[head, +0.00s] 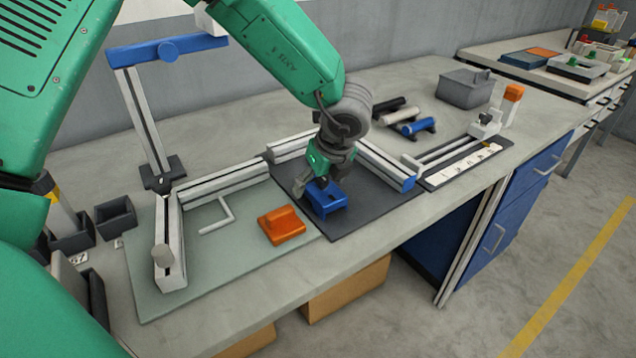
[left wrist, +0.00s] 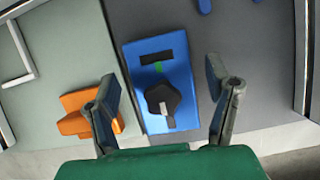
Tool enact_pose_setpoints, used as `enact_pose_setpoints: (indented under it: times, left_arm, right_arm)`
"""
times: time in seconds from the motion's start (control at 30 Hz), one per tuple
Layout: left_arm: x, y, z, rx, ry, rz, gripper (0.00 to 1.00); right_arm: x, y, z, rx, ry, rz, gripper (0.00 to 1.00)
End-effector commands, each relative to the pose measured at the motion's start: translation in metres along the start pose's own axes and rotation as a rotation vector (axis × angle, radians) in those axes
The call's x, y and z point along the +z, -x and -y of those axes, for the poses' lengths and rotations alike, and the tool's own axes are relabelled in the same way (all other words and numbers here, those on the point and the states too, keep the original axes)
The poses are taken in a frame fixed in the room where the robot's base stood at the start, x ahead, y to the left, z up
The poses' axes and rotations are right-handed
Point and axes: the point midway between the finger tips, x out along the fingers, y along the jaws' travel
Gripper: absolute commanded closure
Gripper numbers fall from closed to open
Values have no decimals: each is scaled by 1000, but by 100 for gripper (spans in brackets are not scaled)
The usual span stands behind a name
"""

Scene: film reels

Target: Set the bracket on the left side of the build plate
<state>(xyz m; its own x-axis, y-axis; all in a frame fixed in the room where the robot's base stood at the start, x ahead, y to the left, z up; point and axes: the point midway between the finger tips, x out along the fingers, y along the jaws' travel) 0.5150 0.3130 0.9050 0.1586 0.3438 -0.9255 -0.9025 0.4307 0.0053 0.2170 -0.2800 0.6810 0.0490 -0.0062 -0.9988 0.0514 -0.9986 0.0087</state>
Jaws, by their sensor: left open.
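A blue bracket-like part (head: 328,199) with a black knob lies on the dark grey plate (head: 370,210), near its left edge. In the left wrist view the blue part (left wrist: 150,60) lies between and beyond my open fingers. My left gripper (head: 321,176) is directly above it, open and empty; I cannot tell whether a finger touches it. An orange part (head: 281,226) sits on the pale green plate (head: 200,275) to the left, and it also shows beside the left finger in the left wrist view (left wrist: 75,112). A white L-shaped piece or mark (head: 220,218) is on the pale plate. My right gripper is not seen.
Grey rails (head: 225,180) border the plates at the back, and a post with a blue arm (head: 165,48) rises at the left. Dark bins (head: 115,217) stand left. Cylinders (head: 417,127), a grey box (head: 467,87) and a slide fixture (head: 465,160) lie right.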

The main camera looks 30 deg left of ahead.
Motion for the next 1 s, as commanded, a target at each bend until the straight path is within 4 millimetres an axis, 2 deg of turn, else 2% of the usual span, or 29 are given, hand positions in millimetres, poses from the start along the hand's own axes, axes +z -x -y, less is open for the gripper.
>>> enact_pose_setpoints:
  times: [0.3, 0.5, 0.7, 1.0]
  left_arm:
    - [2, 66, 0, -4, 1, 1, 28]
    - [2, 99, 0, -2, 0, 0, 28]
    - [1, 111, 0, -1, 0, -2, 28]
    - [1, 112, 0, 0, 0, -2, 28]
  right_arm:
    - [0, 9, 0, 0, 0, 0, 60]
    - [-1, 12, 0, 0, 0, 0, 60]
    - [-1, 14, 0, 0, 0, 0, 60]
    - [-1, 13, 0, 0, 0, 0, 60]
